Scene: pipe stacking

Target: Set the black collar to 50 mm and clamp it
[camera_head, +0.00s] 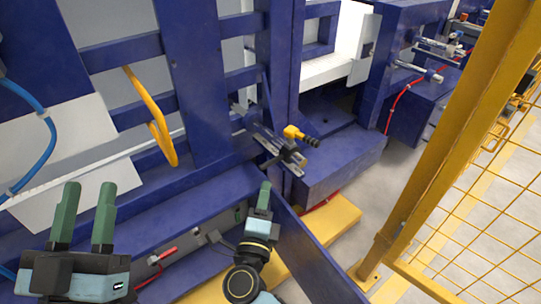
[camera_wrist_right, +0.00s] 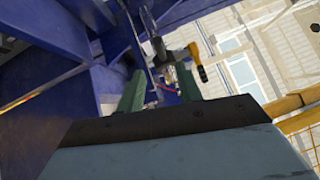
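The black collar (camera_head: 291,154) sits on a grey metal rail (camera_head: 265,138) fixed to the blue frame. A yellow lever with a black grip (camera_head: 298,134) sticks out from it to the right. In the right wrist view, the dark collar (camera_wrist_right: 158,48) is ahead of the fingers, with the yellow lever (camera_wrist_right: 197,62) to its right. My right gripper (camera_head: 265,187) is below the collar and apart from it. The right wrist view shows its green fingers (camera_wrist_right: 160,76) spread and empty. My left gripper (camera_head: 90,187) is open and empty at lower left. Scale marks are too small to read.
Blue frame posts (camera_head: 195,80) surround the rail. A hanging yellow handle (camera_head: 160,130) is at left. A yellow post (camera_head: 440,140) and mesh fence stand at right. A red-handled part (camera_head: 165,253) lies low between my arms. Grey floor (camera_head: 350,215) shows at right.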

